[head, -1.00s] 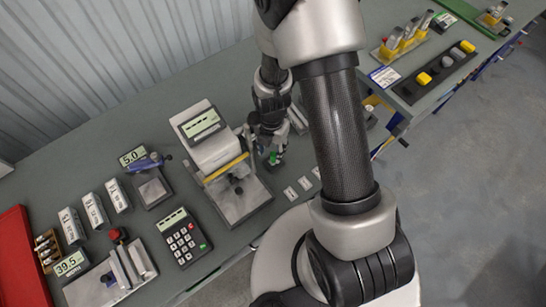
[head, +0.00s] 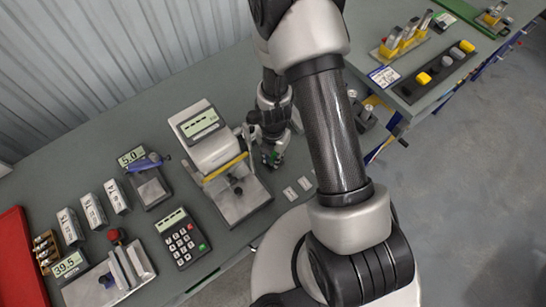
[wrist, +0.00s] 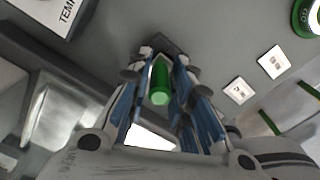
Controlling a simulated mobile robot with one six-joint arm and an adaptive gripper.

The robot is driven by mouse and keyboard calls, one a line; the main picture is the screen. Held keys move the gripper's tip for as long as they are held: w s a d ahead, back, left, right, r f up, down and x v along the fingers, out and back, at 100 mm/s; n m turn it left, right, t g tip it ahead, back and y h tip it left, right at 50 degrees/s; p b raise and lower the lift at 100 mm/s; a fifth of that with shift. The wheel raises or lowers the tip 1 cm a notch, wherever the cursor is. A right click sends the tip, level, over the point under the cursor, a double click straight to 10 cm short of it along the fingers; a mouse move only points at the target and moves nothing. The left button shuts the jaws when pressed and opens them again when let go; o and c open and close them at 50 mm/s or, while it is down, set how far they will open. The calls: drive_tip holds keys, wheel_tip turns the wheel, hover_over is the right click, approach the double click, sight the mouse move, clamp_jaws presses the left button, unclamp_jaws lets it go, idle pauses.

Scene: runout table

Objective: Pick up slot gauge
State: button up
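A green cylinder (wrist: 160,84), which seems to be the slot gauge's handle, stands between my fingers in the wrist view. The rest of that piece is mostly hidden; a dark part shows beyond it near the fingertips. My gripper (wrist: 163,62) has a finger on each side of the green cylinder, with little or no gap. I cannot tell whether the fingers press on it. In the head view my gripper (head: 270,150) is low over the bench, just right of the grey display instrument, with a bit of green at its tips.
The display instrument (head: 212,150) stands close left of my gripper. White labels (head: 290,193) lie on the bench in front. A calculator-like keypad (head: 182,238), grey blocks (head: 93,210) and a red case (head: 20,255) are farther left. A second bench (head: 405,95) is at right.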

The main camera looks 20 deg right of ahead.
clamp_jaws()
drive_tip(key=shift+r, duration=0.1)
